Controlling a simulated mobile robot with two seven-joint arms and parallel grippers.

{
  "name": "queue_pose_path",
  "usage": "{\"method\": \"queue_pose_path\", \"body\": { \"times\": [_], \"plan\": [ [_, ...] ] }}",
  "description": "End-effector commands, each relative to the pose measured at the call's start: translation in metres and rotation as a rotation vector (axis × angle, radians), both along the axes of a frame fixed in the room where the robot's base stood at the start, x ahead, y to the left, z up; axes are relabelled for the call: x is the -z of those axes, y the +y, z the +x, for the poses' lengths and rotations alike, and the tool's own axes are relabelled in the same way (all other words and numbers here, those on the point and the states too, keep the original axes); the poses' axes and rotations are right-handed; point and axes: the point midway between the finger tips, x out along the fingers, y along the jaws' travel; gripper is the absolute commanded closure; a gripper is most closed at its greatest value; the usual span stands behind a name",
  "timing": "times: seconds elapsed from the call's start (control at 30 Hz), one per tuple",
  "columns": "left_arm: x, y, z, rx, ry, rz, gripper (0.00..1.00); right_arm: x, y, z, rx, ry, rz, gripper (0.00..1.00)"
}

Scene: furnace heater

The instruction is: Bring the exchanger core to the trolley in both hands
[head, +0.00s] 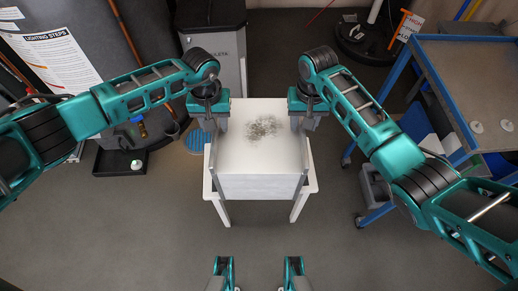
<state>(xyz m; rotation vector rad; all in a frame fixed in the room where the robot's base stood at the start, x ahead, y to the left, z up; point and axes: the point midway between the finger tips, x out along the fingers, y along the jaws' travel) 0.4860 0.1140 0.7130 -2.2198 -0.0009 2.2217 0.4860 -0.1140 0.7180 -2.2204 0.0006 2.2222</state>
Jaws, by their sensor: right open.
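The exchanger core appears to be the pale box (260,160) with a grey, sooty patch on top. It sits on a small white stool (225,213) in the middle of the head view, with grey strips along both sides. My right gripper (305,125) is at the box's far right edge, pointing down, with its jaws open. My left gripper (211,125) is at the far left edge, also pointing down; its fingers are partly hidden and its jaw state is unclear. The trolley (455,75) has a blue frame and a grey top at the right.
Two pale discs (477,127) lie on the trolley top. A grey cabinet (213,40) stands behind the box. A black tray (119,160) is on the floor at left, and a round black base (362,40) at back right. Floor in front of the stool is largely clear.

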Motion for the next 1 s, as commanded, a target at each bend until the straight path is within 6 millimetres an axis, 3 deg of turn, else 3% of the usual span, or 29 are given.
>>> {"method": "queue_pose_path", "body": {
  "times": [0.4, 0.83, 1.0],
  "plan": [
    [0.0070, -0.0005, 0.0001, 0.000, -0.001, -0.001, 0.57, 0.0073, 0.0001, -0.0002, 0.000, 0.000, 0.000, 0.57],
    [0.0067, -0.0003, 0.0001, 0.000, -0.001, -0.001, 0.98, 0.0069, 0.0001, -0.0001, 0.000, 0.000, 0.000, 0.98],
    [0.0067, -0.0003, 0.0001, 0.000, -0.001, -0.001, 1.00, 0.0069, 0.0000, 0.0000, 0.000, 0.000, 0.000, 1.00]
  ]
}}
